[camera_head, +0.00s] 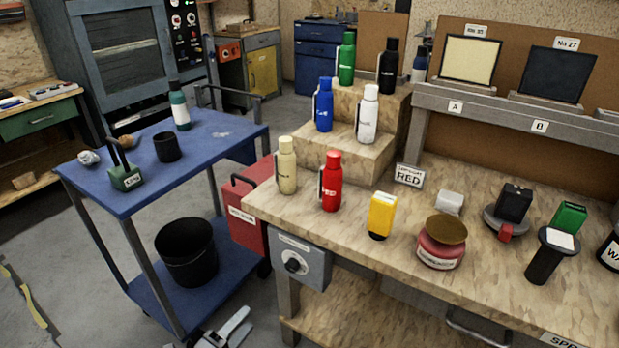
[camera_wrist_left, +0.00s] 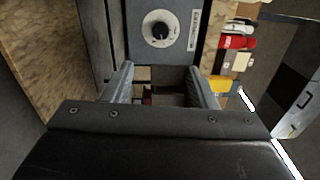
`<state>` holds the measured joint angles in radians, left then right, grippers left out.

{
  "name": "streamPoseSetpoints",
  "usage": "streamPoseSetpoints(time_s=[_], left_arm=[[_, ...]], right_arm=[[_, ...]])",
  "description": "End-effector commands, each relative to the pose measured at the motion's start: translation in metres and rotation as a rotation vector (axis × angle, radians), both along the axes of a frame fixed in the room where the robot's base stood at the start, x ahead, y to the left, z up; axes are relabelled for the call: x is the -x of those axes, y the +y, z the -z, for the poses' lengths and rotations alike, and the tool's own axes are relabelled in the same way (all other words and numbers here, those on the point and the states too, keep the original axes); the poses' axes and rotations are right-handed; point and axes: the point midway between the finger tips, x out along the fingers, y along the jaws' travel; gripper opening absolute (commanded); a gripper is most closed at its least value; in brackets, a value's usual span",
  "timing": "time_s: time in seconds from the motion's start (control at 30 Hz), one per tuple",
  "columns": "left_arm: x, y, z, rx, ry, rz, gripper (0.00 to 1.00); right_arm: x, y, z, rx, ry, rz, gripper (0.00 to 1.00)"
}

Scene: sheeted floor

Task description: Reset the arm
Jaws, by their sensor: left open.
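My left gripper (camera_head: 226,335) shows at the bottom edge of the head view, low in front of the blue cart and the workbench. In the left wrist view its two fingers (camera_wrist_left: 162,88) stand apart with nothing between them. A grey box with a round dial (camera_wrist_left: 160,28) lies beyond the fingertips in that view. The same dial box (camera_head: 300,265) hangs at the bench's front left corner in the head view. The gripper is apart from the bench and cart as far as I can see. My right gripper is not in view.
The workbench (camera_head: 480,290) holds a red bottle (camera_head: 331,182), a cream bottle (camera_head: 286,166), a yellow container (camera_head: 382,215) and several other items. Stepped blocks behind carry more bottles. A blue cart (camera_head: 215,150) stands left, with a black bucket (camera_head: 187,252) on its lower shelf.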

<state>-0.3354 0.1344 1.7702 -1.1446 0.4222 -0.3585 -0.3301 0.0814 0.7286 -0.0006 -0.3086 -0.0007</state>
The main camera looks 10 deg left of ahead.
Motion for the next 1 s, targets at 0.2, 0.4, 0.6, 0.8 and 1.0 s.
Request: streamPoseSetpoints(time_s=[0.2, 0.4, 0.6, 0.8, 1.0], left_arm=[[0.004, 0.020, 0.042, 0.152, 0.149, -0.105, 0.52], [0.042, 0.059, 0.145, 0.473, 0.479, -0.389, 0.52], [0.131, 0.084, 0.247, 0.761, 0.813, -0.754, 0.52], [0.253, 0.086, 0.314, 0.979, 1.097, -1.157, 0.52], [0.337, 0.076, 0.337, 1.089, 1.247, -1.434, 0.52]], right_arm=[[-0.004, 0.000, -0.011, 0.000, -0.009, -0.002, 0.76], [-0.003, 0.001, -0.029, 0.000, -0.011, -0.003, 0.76], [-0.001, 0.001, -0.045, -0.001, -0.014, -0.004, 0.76], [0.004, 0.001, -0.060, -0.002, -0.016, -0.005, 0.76], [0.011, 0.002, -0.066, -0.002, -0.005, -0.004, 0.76]])
